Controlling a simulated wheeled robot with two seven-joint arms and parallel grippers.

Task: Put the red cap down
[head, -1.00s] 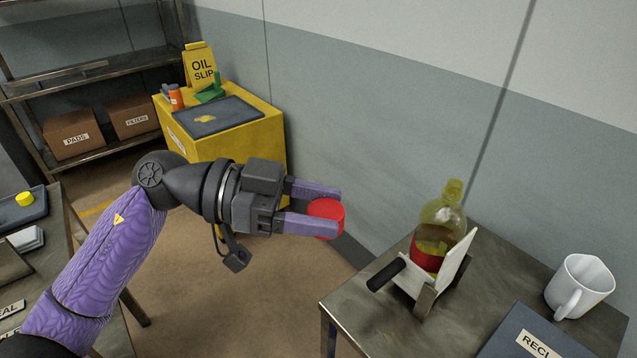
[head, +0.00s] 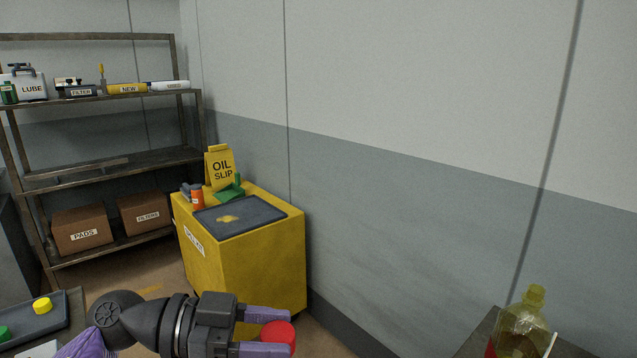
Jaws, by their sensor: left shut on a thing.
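The red cap (head: 279,336) is a small red round piece at the bottom middle of the head view. My left gripper (head: 268,332) is shut on it, with one purple finger on each side, and holds it in the air in front of the yellow cabinet. The fingers partly cover the cap. My right gripper is not in view.
A dark tray (head: 30,325) with a yellow cap (head: 42,305) and a green cap (head: 4,333) lies at the lower left. The yellow cabinet (head: 255,268) bears a dark mat (head: 262,214) and an oil slip sign (head: 219,168). A bottle (head: 522,330) stands at the lower right.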

